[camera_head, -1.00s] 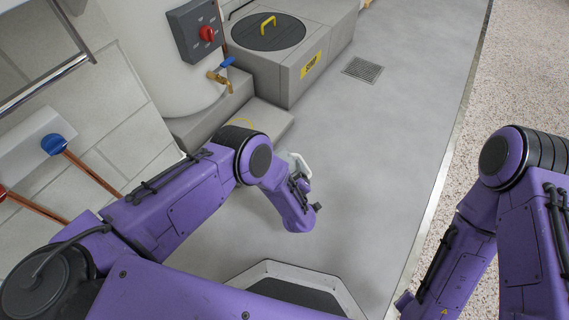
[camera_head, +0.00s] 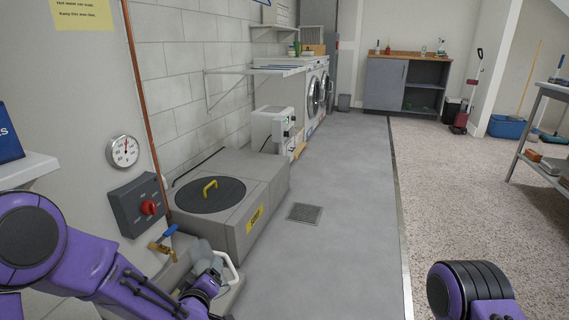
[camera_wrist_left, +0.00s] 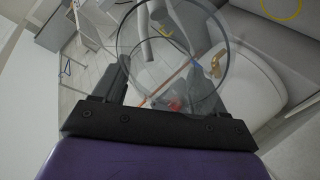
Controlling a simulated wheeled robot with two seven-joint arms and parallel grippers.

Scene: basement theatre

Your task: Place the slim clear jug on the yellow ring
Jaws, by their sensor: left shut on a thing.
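The slim clear jug (camera_head: 209,261) shows in the head view at lower left, with a pale handle on its right side. My left gripper (camera_wrist_left: 165,76) is shut on it; in the left wrist view the see-through jug (camera_wrist_left: 190,62) lies between the two dark fingers, its round rim toward the top. In the head view my left wrist covers the jug's lower part. The yellow ring (camera_wrist_left: 282,8) is partly visible at the top right of the left wrist view, apart from the jug. I cannot make it out in the head view. My right gripper is out of view.
A grey sump box (camera_head: 243,215) with a round lid and yellow handle stands beyond the jug. A brass tap with a blue lever (camera_head: 163,245) and a red-knobbed control box (camera_head: 139,205) are close to my left arm. Grey floor (camera_head: 330,260) to the right is clear.

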